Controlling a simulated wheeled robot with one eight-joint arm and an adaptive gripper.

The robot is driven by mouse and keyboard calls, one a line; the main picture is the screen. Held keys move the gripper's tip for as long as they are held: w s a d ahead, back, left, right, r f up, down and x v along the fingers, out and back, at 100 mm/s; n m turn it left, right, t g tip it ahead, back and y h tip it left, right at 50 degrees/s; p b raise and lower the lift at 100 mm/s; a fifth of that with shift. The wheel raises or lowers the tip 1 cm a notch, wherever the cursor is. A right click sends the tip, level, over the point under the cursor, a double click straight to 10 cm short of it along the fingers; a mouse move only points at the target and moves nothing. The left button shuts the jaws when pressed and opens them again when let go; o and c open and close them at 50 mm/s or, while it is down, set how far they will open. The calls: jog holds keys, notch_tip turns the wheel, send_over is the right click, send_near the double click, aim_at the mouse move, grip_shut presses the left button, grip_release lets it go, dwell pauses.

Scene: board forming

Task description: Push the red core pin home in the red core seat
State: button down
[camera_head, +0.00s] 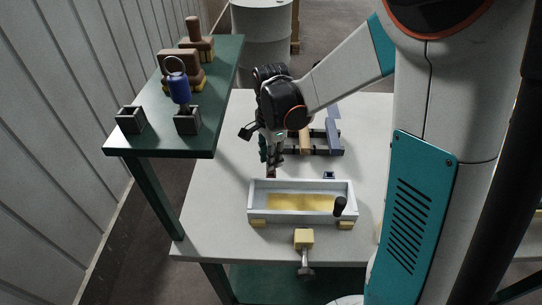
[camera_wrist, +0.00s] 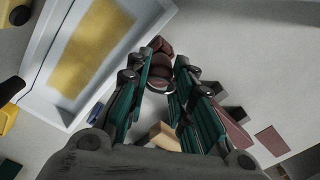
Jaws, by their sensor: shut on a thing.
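The red core pin (camera_wrist: 160,72) is a dark red, rounded piece between my fingertips in the wrist view. My gripper (camera_wrist: 165,66) is shut on it. In the head view my gripper (camera_head: 270,164) points down at the white table, just behind the white tray's back left part. A small dark red bit (camera_head: 271,173) shows under the fingertips there. I cannot pick out the red core seat apart from the pin, nor tell how deep the pin sits; the fingers hide much of this spot.
The white tray (camera_head: 252,203) with a yellow floor stands close in front of my gripper, a black knob (camera_head: 340,206) at its right. A rack with a wooden block (camera_head: 304,141) stands behind. A green shelf (camera_head: 140,148) with a blue-handled tool (camera_head: 179,88) is at left.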

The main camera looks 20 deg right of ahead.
jog(key=shift+f, duration=0.25)
jog(key=c, duration=1.3)
grip_release()
jog(key=shift+r, duration=0.1)
notch_tip(320, 180, up, 12)
jog(key=shift+f, duration=0.1)
jog(key=s+n+t, duration=0.2)
jog(key=s+n, duration=0.3)
jog(key=s+r+n+t, duration=0.1)
jog(key=s+n+t, duration=0.1)
jog(key=s+n, duration=0.4)
jog(key=s+r+n+t, duration=0.1)
jog(key=s+n+t, duration=0.2)
jog(key=s+n, duration=0.2)
jog(key=shift+s, duration=0.45)
